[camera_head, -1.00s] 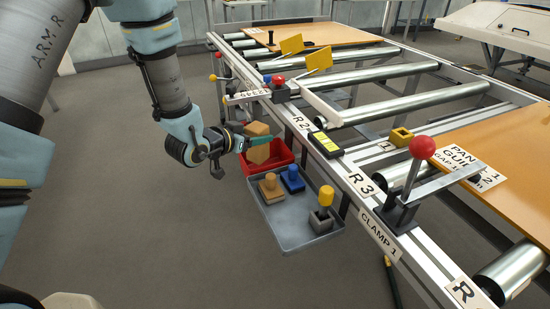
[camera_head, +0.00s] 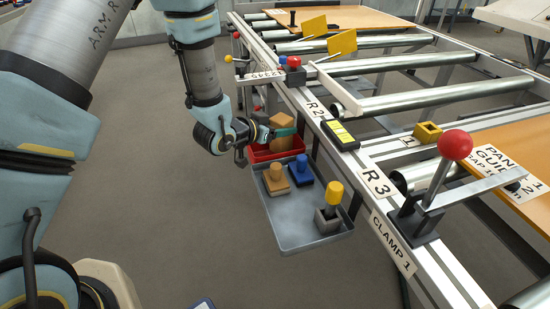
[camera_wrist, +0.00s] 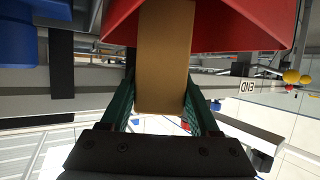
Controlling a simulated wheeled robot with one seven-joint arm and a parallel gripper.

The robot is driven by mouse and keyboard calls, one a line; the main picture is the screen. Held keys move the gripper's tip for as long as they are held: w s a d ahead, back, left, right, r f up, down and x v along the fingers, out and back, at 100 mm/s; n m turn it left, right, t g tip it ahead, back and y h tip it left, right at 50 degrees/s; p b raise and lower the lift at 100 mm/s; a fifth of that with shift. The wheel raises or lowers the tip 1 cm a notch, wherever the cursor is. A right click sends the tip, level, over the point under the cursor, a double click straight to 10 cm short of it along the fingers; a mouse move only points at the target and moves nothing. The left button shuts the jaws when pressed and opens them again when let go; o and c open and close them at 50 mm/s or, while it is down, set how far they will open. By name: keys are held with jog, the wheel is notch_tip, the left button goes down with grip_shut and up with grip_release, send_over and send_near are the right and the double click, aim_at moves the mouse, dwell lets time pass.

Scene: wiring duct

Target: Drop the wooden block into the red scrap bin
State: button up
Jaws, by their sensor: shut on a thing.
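The wooden block (camera_wrist: 164,58) is tan and oblong. In the wrist view it is between the two green fingers of my gripper (camera_wrist: 160,112), which is shut on it. In the head view my gripper (camera_head: 272,133) is at the red scrap bin, and part of the block (camera_head: 282,121) shows above the bin. The red scrap bin (camera_head: 262,154) hangs beside the table rail, behind the grey tray. It also shows in the wrist view (camera_wrist: 235,22), close beyond the block. The bin's inside is mostly hidden by my gripper.
A grey tray (camera_head: 290,228) in front of the bin holds a tan stamp-like piece (camera_head: 276,180), a blue one (camera_head: 301,170) and a yellow-topped one (camera_head: 330,203). The roller table's rail (camera_head: 330,150) runs along the right. A red-knobbed clamp (camera_head: 440,180) stands on it.

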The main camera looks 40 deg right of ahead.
jog(key=shift+f, duration=0.35)
jog(key=o, duration=1.5)
jog(key=v, duration=1.1)
jog(key=shift+w+d+b, duration=0.1)
jog(key=shift+b, duration=0.25)
